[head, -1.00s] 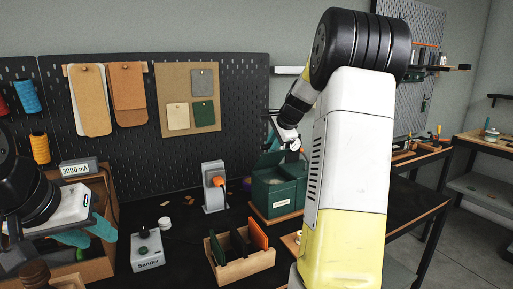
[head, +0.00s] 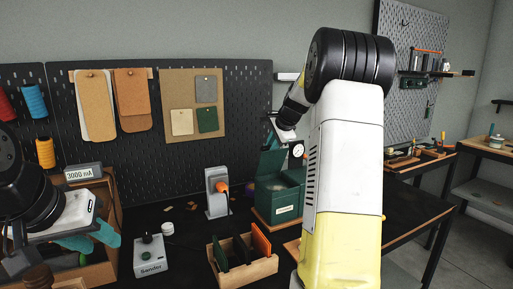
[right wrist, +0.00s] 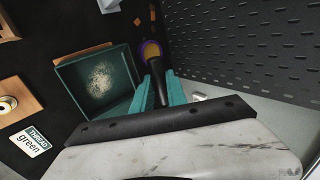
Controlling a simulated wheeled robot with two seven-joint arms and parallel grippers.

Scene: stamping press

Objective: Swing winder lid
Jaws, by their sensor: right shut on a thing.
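The green winder box (head: 290,203) stands on a wooden base, its lid (head: 271,163) raised at the back left. My right gripper (head: 270,136) is above it, partly hidden by my arm. In the right wrist view, the right gripper's teal fingers (right wrist: 159,88) are shut on a slim black piece (right wrist: 155,72), apparently the lid's handle; where it joins the lid is unclear. A green open-topped compartment (right wrist: 75,72) with a pale speckled patch shows beside the fingers. My left gripper (head: 92,242) is at the lower left; its finger gap is unclear.
A grey device with an orange tip (head: 214,192) stands left of the box. A wooden rack (head: 245,268) with upright cards, a Sander control box (head: 150,255) and a white jar lid (head: 167,228) are in front. The pegboard (head: 240,120) rises close behind.

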